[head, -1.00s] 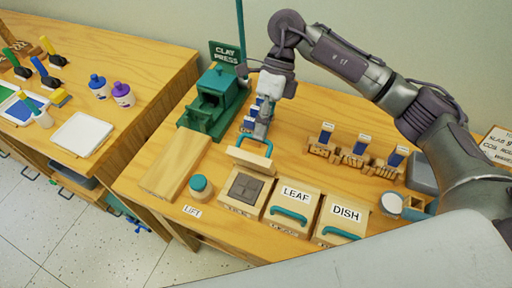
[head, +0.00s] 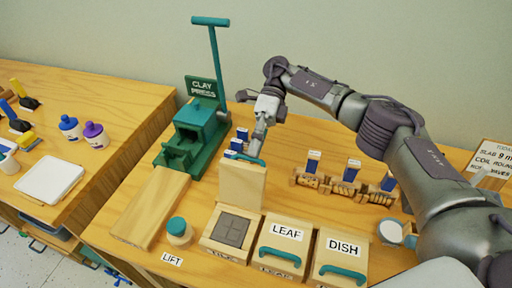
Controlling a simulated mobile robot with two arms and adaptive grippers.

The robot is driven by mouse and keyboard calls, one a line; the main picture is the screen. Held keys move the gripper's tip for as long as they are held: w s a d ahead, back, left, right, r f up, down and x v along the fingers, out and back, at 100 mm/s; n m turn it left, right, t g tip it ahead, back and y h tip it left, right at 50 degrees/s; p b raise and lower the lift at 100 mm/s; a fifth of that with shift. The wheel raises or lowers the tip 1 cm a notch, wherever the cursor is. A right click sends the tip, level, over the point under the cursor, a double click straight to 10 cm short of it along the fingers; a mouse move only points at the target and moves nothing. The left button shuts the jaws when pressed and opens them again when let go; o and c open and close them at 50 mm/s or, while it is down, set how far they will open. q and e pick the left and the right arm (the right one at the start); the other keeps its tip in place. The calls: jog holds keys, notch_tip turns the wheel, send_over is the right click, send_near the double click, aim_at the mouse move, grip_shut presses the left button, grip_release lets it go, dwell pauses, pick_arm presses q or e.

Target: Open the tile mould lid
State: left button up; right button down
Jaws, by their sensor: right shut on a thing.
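The tile mould (head: 208,245) stands at the left end of the row of wooden moulds, with a dark square tile (head: 231,231) in its base. Its wooden lid (head: 241,187) stands up, roughly upright, at the mould's back edge. The lid's teal handle (head: 249,159) is at the top. My right gripper (head: 257,148) reaches down from behind and is shut at this handle; the handle partly hides the fingertips. My left gripper is not in view.
The leaf mould (head: 284,235) and dish mould (head: 341,248) are closed to the right. The green clay press (head: 193,125) stands behind left, with a board (head: 151,208) and a teal-topped jar (head: 178,232) in front. Stamps (head: 345,187) stand behind right.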

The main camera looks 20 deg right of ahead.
jog(key=shift+s+a+f, duration=0.15)
jog(key=shift+s+f, duration=0.15)
jog(key=shift+f, duration=0.3)
jog(key=shift+s+a+f, duration=0.15)
jog(key=shift+s+f, duration=0.1)
jog(key=shift+f, duration=0.35)
jog(key=c, duration=1.4)
grip_release()
jog(key=shift+a, duration=0.1)
jog(key=shift+o, duration=1)
jog(key=shift+s+a+r, duration=0.15)
notch_tip(320, 180, up, 11)
jog(key=shift+w+d+g, duration=0.2)
jog(key=shift+w+g, duration=0.05)
jog(key=shift+g, duration=0.05)
